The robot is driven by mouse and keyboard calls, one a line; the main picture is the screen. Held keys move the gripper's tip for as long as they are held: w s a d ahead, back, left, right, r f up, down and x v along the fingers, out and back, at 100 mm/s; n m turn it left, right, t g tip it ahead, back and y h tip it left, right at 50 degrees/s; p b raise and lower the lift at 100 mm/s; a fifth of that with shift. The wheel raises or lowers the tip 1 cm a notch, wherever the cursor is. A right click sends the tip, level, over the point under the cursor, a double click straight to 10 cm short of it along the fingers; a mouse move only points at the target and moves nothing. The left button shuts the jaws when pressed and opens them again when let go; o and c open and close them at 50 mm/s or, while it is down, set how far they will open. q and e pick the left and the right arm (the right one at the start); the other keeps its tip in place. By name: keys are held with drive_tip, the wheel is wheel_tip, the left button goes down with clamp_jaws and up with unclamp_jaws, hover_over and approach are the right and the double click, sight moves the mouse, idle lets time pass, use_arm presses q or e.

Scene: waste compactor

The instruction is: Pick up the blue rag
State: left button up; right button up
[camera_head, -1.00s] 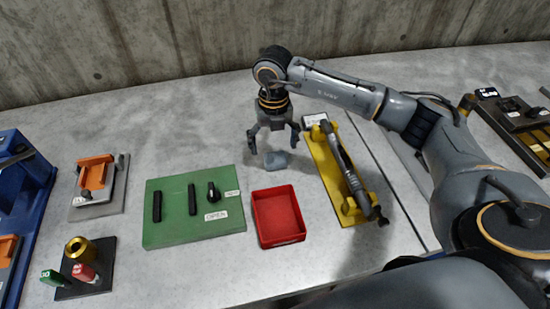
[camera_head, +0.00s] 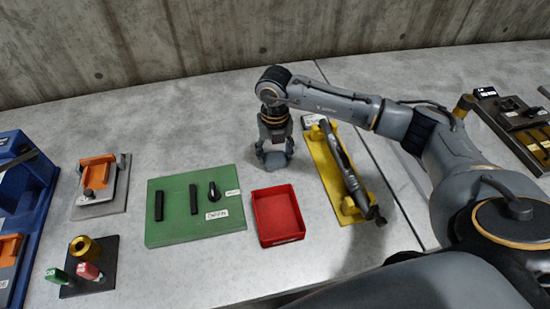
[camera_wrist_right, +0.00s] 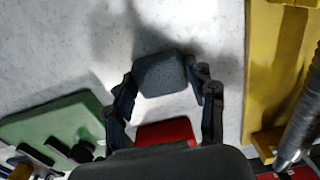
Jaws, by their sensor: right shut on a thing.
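The blue rag (camera_wrist_right: 161,74) shows in the right wrist view as a small grey-blue folded block between the two fingers of my right gripper (camera_wrist_right: 163,92). In the head view my right gripper (camera_head: 274,160) points down at the table, behind the red bin, and its fingers hide most of the rag. The gripper is shut on the rag, with a finger on each side of it. The rag appears to be at table height. My left gripper is in neither view.
A red bin (camera_head: 278,215) stands just in front of the gripper. A green panel (camera_head: 175,230) with black handles lies to the left. A yellow tray (camera_head: 322,165) with a long grey tool lies close on the right. A concrete wall (camera_head: 200,35) stands behind the table.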

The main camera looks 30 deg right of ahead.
drive_tip(key=shift+r, duration=0.1)
drive_tip(key=shift+r+b, duration=0.45)
drive_tip(key=shift+r, duration=0.15)
drive_tip(key=s+a+r+b, duration=0.3)
drive_tip(key=s+a+r, duration=0.2)
drive_tip(key=s+r, duration=0.6)
drive_tip(key=shift+s+r, duration=0.35)
drive_tip(key=shift+s, duration=0.75)
drive_tip(key=shift+d, duration=0.1)
